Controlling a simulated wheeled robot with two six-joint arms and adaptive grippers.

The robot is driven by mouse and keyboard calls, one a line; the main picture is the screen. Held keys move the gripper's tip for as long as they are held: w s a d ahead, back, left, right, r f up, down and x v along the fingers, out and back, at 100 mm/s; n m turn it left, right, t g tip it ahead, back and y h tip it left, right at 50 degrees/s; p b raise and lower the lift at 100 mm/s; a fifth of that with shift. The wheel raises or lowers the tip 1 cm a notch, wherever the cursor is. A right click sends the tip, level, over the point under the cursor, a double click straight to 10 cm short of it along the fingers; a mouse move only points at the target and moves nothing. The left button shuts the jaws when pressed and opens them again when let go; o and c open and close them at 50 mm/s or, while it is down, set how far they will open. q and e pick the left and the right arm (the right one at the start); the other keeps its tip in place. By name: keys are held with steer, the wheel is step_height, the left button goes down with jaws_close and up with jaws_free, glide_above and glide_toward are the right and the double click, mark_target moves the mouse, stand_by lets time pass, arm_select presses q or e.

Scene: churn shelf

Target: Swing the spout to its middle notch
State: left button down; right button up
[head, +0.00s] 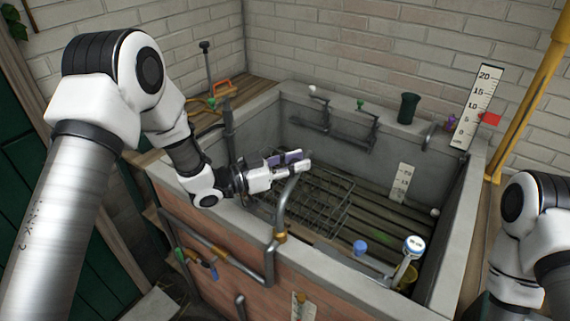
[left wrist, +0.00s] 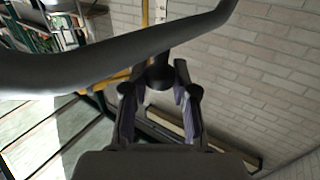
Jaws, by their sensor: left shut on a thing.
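The spout (head: 281,205) is a grey bent pipe rising from a brass collar (head: 280,237) on the front rim of the trough. Its upper end curves up to my left gripper (head: 298,160), which is shut on it near the tip, over the trough's inside. In the left wrist view the dark pipe (left wrist: 100,70) crosses the picture close to the lens, and the purple-padded fingers (left wrist: 160,90) show below it. I cannot make out any notches at the collar. My right gripper is out of view; only part of that arm shows at the right edge.
The stone trough (head: 370,278) holds a wire rack (head: 325,205) over slats. Taps (head: 365,125) line its back wall. A scale with a red flag (head: 489,119) and a yellow pipe (head: 530,95) stand at right.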

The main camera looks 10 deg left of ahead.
arm_select(q)
steer(key=shift+s+d+m+g+h+b, duration=0.15)
steer(key=shift+d+m+g+h, duration=0.45)
steer(key=shift+g, duration=0.25)
steer(key=shift+s+d+m+g+h+b, duration=0.1)
steer(key=shift+d+m+g+h+b, duration=0.05)
steer(key=shift+d+m+g+h, duration=0.55)
steer(key=shift+a, duration=0.15)
steer(key=c, duration=0.9)
jaws_free()
steer(key=shift+w+f, duration=0.1)
steer(key=v, duration=1.1)
steer(key=shift+s+a+r, duration=0.2)
steer(key=shift+a+r, duration=0.05)
steer(key=shift+a, duration=0.15)
